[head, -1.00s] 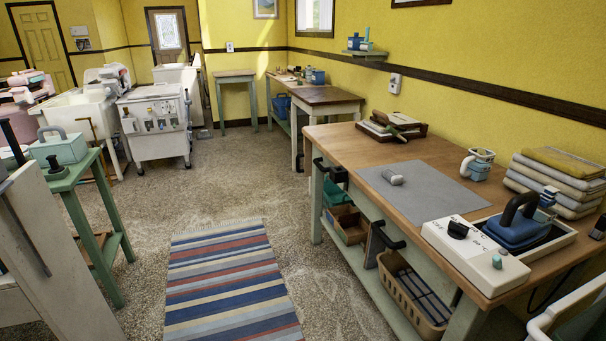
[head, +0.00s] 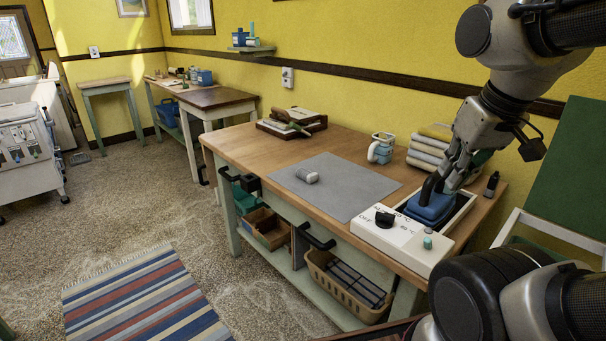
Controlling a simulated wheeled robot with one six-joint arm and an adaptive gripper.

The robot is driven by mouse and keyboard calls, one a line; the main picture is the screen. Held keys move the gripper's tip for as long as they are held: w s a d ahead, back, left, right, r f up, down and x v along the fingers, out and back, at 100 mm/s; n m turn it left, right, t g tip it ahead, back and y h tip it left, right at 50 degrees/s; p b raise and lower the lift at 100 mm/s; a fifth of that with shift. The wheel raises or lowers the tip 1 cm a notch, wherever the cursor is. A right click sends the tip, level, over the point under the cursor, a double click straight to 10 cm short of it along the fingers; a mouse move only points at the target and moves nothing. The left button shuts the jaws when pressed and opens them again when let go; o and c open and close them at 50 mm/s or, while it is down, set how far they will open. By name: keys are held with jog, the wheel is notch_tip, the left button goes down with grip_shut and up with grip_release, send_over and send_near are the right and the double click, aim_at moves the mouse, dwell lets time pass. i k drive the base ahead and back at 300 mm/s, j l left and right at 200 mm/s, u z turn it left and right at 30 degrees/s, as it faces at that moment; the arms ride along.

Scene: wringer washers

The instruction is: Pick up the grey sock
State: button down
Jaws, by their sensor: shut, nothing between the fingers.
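A small rolled light-grey bundle (head: 307,176), which looks like the grey sock, lies on a flat grey mat (head: 345,196) on the wooden workbench (head: 240,147). It lies near the mat's left end, with clear mat around it. My gripper (head: 447,184) is at the right end of the bench, well to the right of the sock. It is shut and empty, fingers pointing down, and in the picture overlaps the blue iron (head: 432,208) with a dark handle. I cannot tell whether it touches the iron.
A white control box (head: 400,240) with a dark knob sits at the bench's front right. A mug (head: 381,149), folded towels (head: 428,150) and a wooden tray (head: 291,122) stand along the back. Dark handles (head: 318,240) stick out from the front edge.

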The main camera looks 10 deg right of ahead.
aim_at(308, 176)
jog(key=k, duration=0.35)
jog(key=i+j+z, duration=0.1)
jog(key=i+j, duration=0.15)
jog(key=i+j+z, duration=0.1)
jog(key=i+j, duration=0.15)
jog(key=i+j+z, duration=0.15)
jog(key=j, duration=0.25)
jog(key=i+j+z, duration=0.1)
jog(key=i+j, duration=0.15)
jog(key=i+j+z, duration=0.1)
jog(key=j, duration=0.4)
jog(key=i+j+z, duration=0.1)
jog(key=i+j, duration=0.2)
jog(key=i+j+z, duration=0.1)
jog(key=j, duration=0.4)
jog(key=i+j+z, duration=0.1)
jog(key=i+j, duration=0.15)
jog(key=j, duration=0.15)
